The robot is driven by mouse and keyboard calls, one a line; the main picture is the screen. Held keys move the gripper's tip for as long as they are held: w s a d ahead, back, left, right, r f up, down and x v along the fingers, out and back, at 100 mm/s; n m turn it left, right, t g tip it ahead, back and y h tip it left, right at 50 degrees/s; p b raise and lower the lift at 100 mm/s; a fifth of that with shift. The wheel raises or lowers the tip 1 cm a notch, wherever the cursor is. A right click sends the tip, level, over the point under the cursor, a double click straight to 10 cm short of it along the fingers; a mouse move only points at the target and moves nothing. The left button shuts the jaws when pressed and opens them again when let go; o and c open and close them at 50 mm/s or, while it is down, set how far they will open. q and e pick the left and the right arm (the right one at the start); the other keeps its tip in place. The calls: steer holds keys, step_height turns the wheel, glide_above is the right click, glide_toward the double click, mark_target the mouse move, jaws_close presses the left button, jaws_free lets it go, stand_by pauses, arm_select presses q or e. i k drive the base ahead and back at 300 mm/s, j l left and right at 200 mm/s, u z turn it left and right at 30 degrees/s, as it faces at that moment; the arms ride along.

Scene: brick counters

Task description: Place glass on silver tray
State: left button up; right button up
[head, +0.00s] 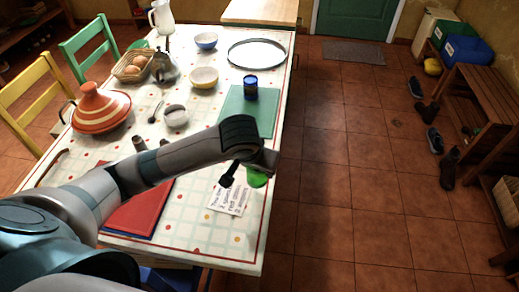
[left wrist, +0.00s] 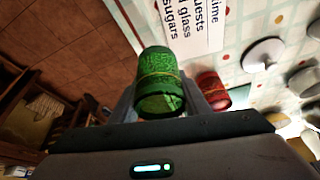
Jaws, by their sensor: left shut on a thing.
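A green patterned glass (head: 258,179) is held by my left gripper (head: 246,176) above the near right part of the table. In the left wrist view the green glass (left wrist: 159,78) sits between the two fingers of the left gripper (left wrist: 161,98), which is shut on it. The silver tray (head: 257,54) is a round, thin-rimmed disc at the far right of the table, empty and well beyond the gripper. My right gripper is not in view.
A blue glass (head: 250,88) stands on a green board (head: 236,108) between gripper and tray. A red glass (left wrist: 212,90) shows beside the left gripper. A written note (head: 229,199) lies below it. Bowls (head: 204,78), a tagine (head: 101,108) and a teapot (head: 165,68) stand further left.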

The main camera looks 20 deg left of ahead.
mark_target(245, 53)
steer(key=z, duration=0.85)
steer(key=i+l+u, duration=0.1)
steer(key=l, duration=0.3)
steer(key=i+l, duration=0.2)
steer(key=l, duration=0.2)
steer(key=i+l+u, duration=0.15)
steer(key=l, duration=0.25)
steer(key=i+l+u, duration=0.5)
steer(key=i, duration=0.2)
steer(key=i+u, duration=0.35)
steer(key=i, duration=0.25)
steer(key=i+u, duration=0.35)
steer(key=i, duration=0.25)
steer(key=i+u, duration=0.4)
steer(key=i, duration=0.2)
steer(key=i+l+u, duration=0.2)
steer(key=i+u, duration=0.15)
steer(key=i, duration=0.25)
steer(key=i+j+u, duration=0.3)
steer(key=i, duration=0.2)
steer(key=i+u, duration=0.35)
steer(key=i, duration=0.1)
